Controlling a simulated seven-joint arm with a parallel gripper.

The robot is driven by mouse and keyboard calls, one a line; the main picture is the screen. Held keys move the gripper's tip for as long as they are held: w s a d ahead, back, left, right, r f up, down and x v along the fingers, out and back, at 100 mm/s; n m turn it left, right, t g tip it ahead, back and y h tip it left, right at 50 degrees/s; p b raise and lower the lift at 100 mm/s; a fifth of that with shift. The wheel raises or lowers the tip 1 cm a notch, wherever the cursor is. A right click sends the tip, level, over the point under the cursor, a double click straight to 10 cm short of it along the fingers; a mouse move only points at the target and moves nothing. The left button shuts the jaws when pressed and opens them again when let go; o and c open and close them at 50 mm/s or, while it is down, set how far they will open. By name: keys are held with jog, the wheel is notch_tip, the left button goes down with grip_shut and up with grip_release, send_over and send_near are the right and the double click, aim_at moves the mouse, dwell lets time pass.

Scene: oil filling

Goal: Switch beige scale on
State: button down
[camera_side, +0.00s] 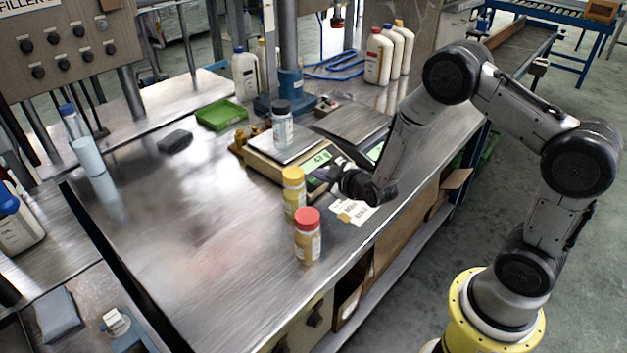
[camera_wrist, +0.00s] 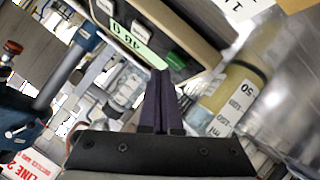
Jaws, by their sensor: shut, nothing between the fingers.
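The beige scale (camera_side: 262,170) stands on the steel bench with a metal plate on top. Its front panel has a green display (camera_side: 318,160), lit with dark characters in the wrist view (camera_wrist: 130,40). A small green button (camera_wrist: 176,61) sits beside the display. My gripper (camera_side: 318,183) is at the scale's front panel, its fingers shut and empty. In the wrist view, the dark fingertips (camera_wrist: 161,73) end just below the green button. I cannot tell whether they touch the panel.
A yellow-capped bottle (camera_side: 293,200) and a red-capped bottle (camera_side: 307,240) stand close in front of the scale. A dark scale (camera_side: 352,122) stands behind to the right. A green tray (camera_side: 221,114) lies behind left. The bench's left middle is clear.

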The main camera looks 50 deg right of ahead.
jog(key=shift+r, duration=0.15)
jog(key=shift+s+r, duration=0.3)
jog(key=shift+r, duration=0.45)
jog(key=shift+s+r, duration=0.3)
jog(key=shift+r, duration=0.4)
jog(key=shift+s+r, duration=0.3)
jog(key=shift+r, duration=0.45)
notch_tip(320, 180, up, 14)
jog(key=w+a+t, duration=0.2)
jog(key=t, duration=0.1)
jog(key=s+a+r+y, duration=0.2)
jog(key=s+a+r, duration=0.1)
jog(key=s+r, duration=0.55)
jog(key=s+a+r+m+g+y, duration=0.1)
jog(key=s+a+r+g, duration=0.15)
jog(key=s, duration=0.65)
jog(key=s+f+m+g, duration=0.3)
jog(key=s+f+g, duration=0.4)
jog(key=s, duration=0.7)
jog(key=shift+s+d+f+m+g, duration=0.2)
jog(key=shift+f+m+g, duration=0.15)
jog(key=shift+f, duration=0.6)
